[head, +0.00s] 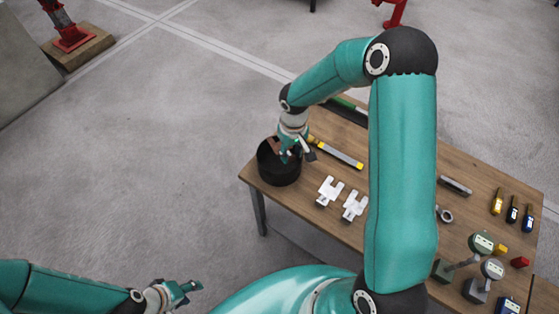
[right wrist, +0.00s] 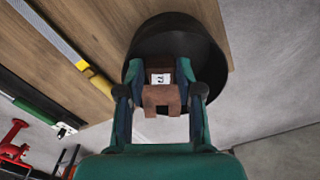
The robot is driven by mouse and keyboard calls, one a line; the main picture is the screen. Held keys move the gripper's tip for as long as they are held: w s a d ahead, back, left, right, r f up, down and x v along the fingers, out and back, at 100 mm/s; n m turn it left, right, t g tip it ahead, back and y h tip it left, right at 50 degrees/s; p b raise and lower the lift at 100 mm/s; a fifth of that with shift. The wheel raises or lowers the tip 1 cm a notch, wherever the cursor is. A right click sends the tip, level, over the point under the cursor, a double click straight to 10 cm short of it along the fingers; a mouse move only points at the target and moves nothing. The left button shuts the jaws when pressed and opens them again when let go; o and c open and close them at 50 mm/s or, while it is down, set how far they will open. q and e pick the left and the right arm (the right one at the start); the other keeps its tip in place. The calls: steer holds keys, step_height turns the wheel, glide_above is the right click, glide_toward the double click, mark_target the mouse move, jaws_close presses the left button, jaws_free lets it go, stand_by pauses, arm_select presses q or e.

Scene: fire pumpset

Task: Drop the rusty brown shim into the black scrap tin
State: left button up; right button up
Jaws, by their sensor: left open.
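The rusty brown shim (right wrist: 163,98), with a small white label, is held between the fingers of my right gripper (right wrist: 160,75). In the right wrist view it lies in front of the black scrap tin (right wrist: 175,32). In the head view the tin (head: 279,178) stands at the table's left corner, and my right gripper (head: 291,152) is over its opening with the shim (head: 273,145) showing beside the fingers. My left gripper (head: 188,290) is open and empty, low at the bottom left, away from the table.
Two silver slotted shims (head: 330,190) lie right of the tin on the wooden table (head: 322,229). A yellow-ended level-like bar (head: 338,154) lies behind them.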

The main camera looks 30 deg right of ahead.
steer(key=o, duration=0.4)
step_height(320, 180, up, 12)
stand_by(0.6)
steer(key=shift+f, duration=0.15)
steer(key=s+a+f+g+y, duration=0.3)
steer(key=s+a+f+y, duration=0.1)
steer(key=s+a+f, duration=1.7)
steer(key=shift+w+d+f+m+t, duration=0.15)
steer(key=shift+w+d+f+t, duration=0.2)
steer(key=shift+w+t, duration=0.35)
steer(key=shift+w+d+f+m+t, duration=0.25)
steer(key=shift+w+d+t, duration=0.25)
steer(key=shift+w, duration=0.45)
steer(key=shift+w+d+f+m+t, duration=0.1)
steer(key=shift+w+d+f+t, duration=0.25)
steer(key=shift+w+t, duration=0.35)
